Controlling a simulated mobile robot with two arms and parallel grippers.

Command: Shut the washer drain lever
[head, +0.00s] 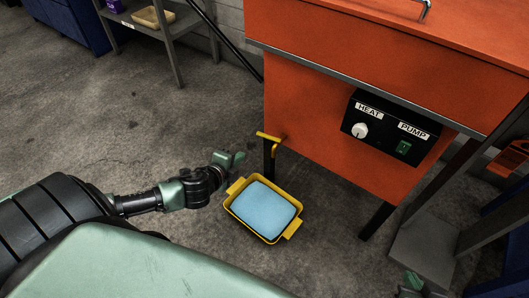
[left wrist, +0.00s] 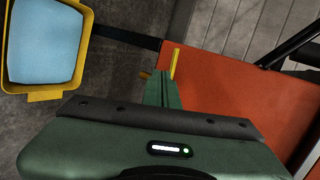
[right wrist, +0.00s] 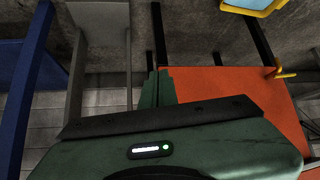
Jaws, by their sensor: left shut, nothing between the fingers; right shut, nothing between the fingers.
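The orange washer (head: 330,130) stands at the right. A yellow drain lever (head: 267,136) is at its lower left, a short bar above a yellow spout (head: 275,148). The lever also shows in the left wrist view (left wrist: 175,62), just beyond the fingertips. In the right wrist view the spout and lever (right wrist: 282,74) are at the right. My left gripper (head: 238,158) is shut and empty, left of the lever and apart from it in the head view. My right gripper (head: 412,281) is shut and empty low at the right; its fingertips show in its wrist view (right wrist: 158,72).
A yellow tray (head: 284,232) holding blue liquid (head: 265,205) is on the floor below the spout. A black panel (head: 388,128) has a HEAT knob and green PUMP switch. A grey shelf (head: 160,25) stands back left. Open floor lies left of the washer.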

